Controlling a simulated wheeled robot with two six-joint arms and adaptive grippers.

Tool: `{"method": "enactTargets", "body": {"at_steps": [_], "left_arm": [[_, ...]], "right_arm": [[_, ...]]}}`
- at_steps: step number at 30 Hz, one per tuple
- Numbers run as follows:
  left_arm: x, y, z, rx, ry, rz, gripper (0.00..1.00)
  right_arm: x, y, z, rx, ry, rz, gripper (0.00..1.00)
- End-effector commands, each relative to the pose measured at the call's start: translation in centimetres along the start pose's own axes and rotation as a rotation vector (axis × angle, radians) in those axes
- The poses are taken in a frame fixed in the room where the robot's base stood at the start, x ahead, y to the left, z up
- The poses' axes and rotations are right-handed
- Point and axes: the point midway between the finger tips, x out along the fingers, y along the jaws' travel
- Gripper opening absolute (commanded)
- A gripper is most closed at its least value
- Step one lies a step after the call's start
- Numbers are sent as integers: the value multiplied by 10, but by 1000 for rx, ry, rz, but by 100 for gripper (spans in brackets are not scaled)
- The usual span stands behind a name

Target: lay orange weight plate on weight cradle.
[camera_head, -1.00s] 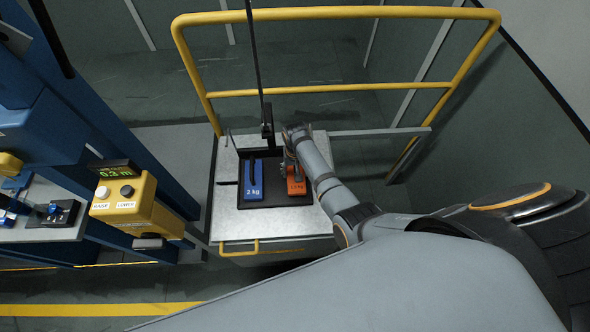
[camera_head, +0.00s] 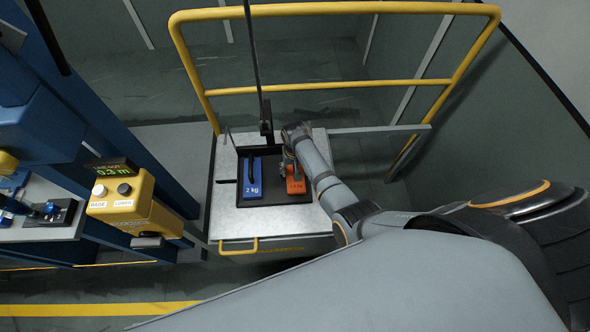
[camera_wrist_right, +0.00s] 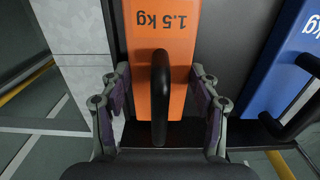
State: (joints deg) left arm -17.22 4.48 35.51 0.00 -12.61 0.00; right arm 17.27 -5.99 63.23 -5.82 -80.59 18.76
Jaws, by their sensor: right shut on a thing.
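The orange weight plate (camera_head: 297,185), marked 1.5 kg with a black handle, is at the right side of a dark tray (camera_head: 265,207). In the right wrist view the orange plate (camera_wrist_right: 175,35) fills the middle. My right gripper (camera_wrist_right: 160,110) has its fingers on both sides of the plate and handle, shut on it. In the head view my right gripper (camera_head: 290,158) partly covers the plate. Whether the plate touches the tray floor is unclear. No separate part is clearly the weight cradle besides this tray. My left gripper is out of view.
A blue 2 kg plate (camera_head: 253,178) lies left of the orange one in the tray. A dark rod (camera_head: 255,60) hangs behind. A yellow rail (camera_head: 330,90) bounds the platform at the back. The yellow RAISE/LOWER box (camera_head: 122,196) reads 0.3 m.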

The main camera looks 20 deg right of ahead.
Motion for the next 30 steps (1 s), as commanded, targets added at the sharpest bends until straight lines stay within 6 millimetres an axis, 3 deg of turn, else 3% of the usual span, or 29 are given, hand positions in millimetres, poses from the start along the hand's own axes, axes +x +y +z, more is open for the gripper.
{"method": "enactTargets", "body": {"at_steps": [12,13,18,30], "left_arm": [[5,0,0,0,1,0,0],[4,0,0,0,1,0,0],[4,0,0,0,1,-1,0],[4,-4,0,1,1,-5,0]], "right_arm": [[4,-1,-3,0,6,-2,0],[4,-1,-3,0,6,-2,66],[5,0,-2,0,4,-1,88],[1,0,1,0,-2,0,88]]}}
